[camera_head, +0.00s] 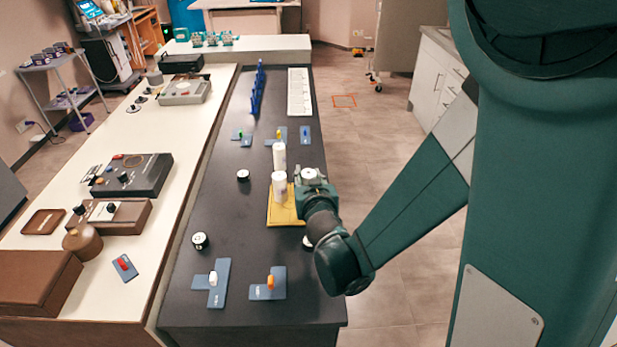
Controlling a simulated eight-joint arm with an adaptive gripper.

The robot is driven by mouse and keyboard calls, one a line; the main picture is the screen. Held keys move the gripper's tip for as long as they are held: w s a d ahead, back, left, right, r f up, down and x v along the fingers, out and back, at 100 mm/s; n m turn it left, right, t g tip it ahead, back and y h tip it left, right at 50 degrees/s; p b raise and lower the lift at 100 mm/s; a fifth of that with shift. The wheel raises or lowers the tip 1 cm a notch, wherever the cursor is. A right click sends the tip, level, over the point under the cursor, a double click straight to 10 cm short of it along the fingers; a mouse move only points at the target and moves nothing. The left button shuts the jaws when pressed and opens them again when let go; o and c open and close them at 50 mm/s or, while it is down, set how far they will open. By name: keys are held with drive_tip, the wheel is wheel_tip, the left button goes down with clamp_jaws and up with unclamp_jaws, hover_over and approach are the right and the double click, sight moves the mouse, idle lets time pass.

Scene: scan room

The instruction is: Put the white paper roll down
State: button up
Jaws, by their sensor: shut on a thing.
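A white paper roll (279,187) stands upright at the yellow board (284,216) on the dark bench. A second white cylinder (279,154) stands upright just behind it. My gripper (291,185) comes in from the right, low over the board, and is shut on the nearer white roll. My wrist hides the right part of the board. The fingertips are small and partly hidden, and I cannot tell whether the roll's base touches the board.
On the dark bench (205,275) are blue plates with coloured pieces (268,284), small black-and-white round things (200,241), a blue rack (257,90) and a white strip (299,92). The cream counter at left carries boxes and devices (132,175). Bare bench lies left of the board.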

drive_tip(key=shift+f, duration=0.1)
drive_tip(key=o, duration=0.5)
drive_tip(key=shift+f, duration=0.1)
drive_tip(key=o, duration=0.5)
drive_tip(key=shift+c, duration=0.2)
drive_tip(key=shift+r, duration=0.25)
drive_tip(key=p+v, duration=0.2)
drive_tip(key=v, duration=1)
drive_tip(key=shift+d, duration=0.1)
